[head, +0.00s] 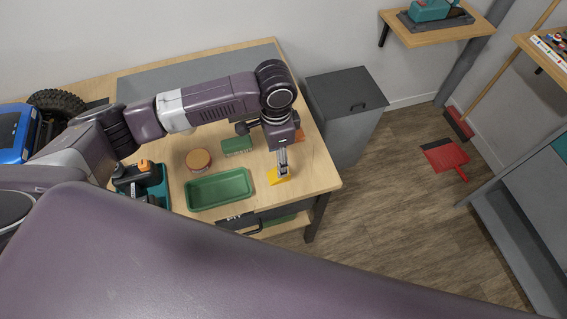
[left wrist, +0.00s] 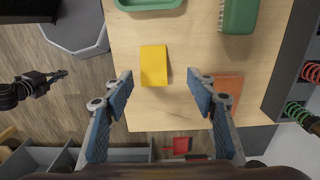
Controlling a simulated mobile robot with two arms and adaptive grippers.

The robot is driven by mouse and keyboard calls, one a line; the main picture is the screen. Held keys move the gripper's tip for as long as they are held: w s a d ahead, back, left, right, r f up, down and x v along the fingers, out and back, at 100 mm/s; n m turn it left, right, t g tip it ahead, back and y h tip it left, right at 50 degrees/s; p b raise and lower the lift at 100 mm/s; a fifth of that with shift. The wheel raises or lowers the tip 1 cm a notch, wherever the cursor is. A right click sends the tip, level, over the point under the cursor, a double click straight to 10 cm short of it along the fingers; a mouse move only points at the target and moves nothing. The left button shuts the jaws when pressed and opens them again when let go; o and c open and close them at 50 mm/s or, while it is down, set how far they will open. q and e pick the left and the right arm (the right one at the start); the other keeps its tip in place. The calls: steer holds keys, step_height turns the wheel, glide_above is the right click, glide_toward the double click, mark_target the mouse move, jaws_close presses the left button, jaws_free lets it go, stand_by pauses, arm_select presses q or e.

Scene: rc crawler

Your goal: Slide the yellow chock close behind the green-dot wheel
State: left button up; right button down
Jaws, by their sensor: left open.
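The yellow chock (head: 279,177) lies flat near the table's front right corner. In the left wrist view the chock (left wrist: 153,65) is beyond the fingertips, toward the left finger. My left gripper (head: 282,168) points down above it in the head view; it is open and empty (left wrist: 167,78). The blue crawler (head: 14,136) is at the far left edge, partly cut off, with a black wheel (head: 58,103) showing. No green dot shows. What seems to be my right gripper (left wrist: 42,82) is small at the left of the wrist view; its jaws are unclear.
A green tray (head: 220,204), a green box (head: 237,146), a round tin (head: 199,160) and a teal tool holder (head: 161,187) stand on the wooden table. An orange block (left wrist: 227,88) lies by the right finger. A grey cabinet (head: 345,98) stands right of the table.

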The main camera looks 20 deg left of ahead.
arm_select(q)
steer(key=f, duration=0.1)
steer(key=s+f, duration=0.1)
steer(key=f+p, duration=0.1)
steer(key=shift+s+d, duration=0.15)
steer(key=shift+s, duration=0.1)
steer(key=shift+w+f, duration=0.25)
steer(key=shift+f, duration=1.3)
steer(key=c, duration=1.3)
steer(key=shift+r, duration=0.6)
step_height(320, 180, up, 19)
steer(key=b, duration=0.1)
steer(key=s+a+r+n, duration=0.4)
steer(key=s+n, duration=0.4)
steer(key=n, duration=0.3)
steer(key=shift+a, duration=0.6)
arm_select(e)
steer(key=shift+g, duration=0.3)
steer(key=s, duration=0.4)
steer(key=shift+s+a+f, duration=0.1)
steer(key=shift+s+f, duration=0.05)
steer(key=shift+f, duration=0.05)
